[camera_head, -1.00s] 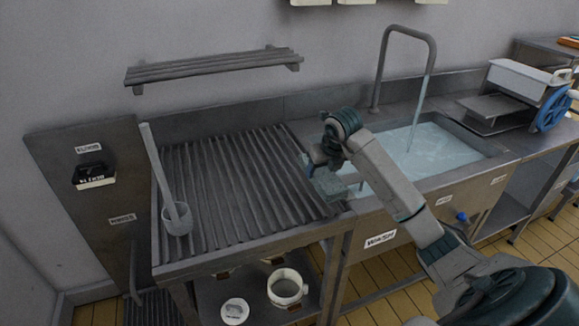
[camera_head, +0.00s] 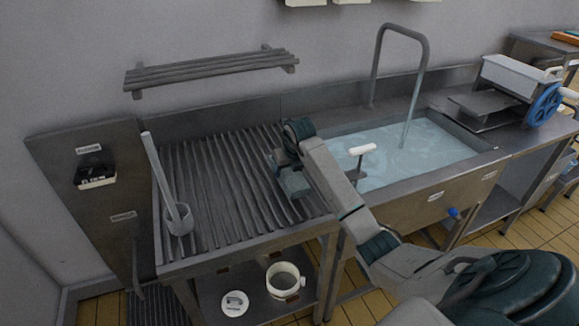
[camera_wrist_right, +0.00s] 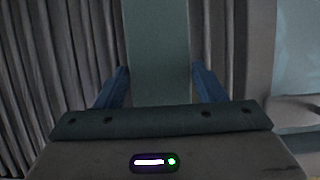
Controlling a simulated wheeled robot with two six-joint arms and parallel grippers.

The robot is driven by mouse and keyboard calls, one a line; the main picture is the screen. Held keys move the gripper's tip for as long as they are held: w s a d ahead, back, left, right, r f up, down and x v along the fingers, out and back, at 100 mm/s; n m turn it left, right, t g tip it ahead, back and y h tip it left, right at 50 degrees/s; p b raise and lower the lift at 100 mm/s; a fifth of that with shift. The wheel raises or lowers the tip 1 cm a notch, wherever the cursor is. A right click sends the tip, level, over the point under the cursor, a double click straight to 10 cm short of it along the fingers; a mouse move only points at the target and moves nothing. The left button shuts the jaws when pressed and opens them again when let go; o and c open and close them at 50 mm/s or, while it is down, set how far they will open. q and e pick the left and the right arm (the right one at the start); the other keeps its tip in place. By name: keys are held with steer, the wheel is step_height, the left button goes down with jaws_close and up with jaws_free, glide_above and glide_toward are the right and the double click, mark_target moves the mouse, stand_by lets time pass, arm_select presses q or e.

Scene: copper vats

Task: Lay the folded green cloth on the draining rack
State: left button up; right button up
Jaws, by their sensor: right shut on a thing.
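The folded green cloth (camera_head: 294,185) is a pale grey-green flat piece over the right part of the draining rack (camera_head: 215,190), a ribbed grey metal surface. My right gripper (camera_head: 281,166) is shut on the cloth. In the right wrist view the cloth (camera_wrist_right: 158,50) runs between the two blue fingers, with the rack's ribs to its left. I cannot tell whether the cloth touches the ribs. My left gripper is not in view.
The sink (camera_head: 440,160) with water and a curved tap (camera_head: 427,60) lies right of the rack. A white-topped tool (camera_head: 362,150) stands at its near left edge. A grey pot with a long handle (camera_head: 178,217) stands on the rack's left side. The rack's middle is clear.

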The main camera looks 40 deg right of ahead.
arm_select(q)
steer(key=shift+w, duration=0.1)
arm_select(e)
steer(key=shift+f, duration=0.15)
steer(key=o, duration=1.1)
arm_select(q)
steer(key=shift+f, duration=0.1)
arm_select(e)
steer(key=shift+r, duration=0.3)
arm_select(q)
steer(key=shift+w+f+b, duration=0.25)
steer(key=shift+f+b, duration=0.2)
steer(key=shift+b, duration=0.15)
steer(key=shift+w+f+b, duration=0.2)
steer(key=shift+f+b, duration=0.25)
steer(key=shift+b, duration=0.1)
arm_select(e)
steer(key=v, duration=1.2)
steer(key=shift+f, duration=0.1)
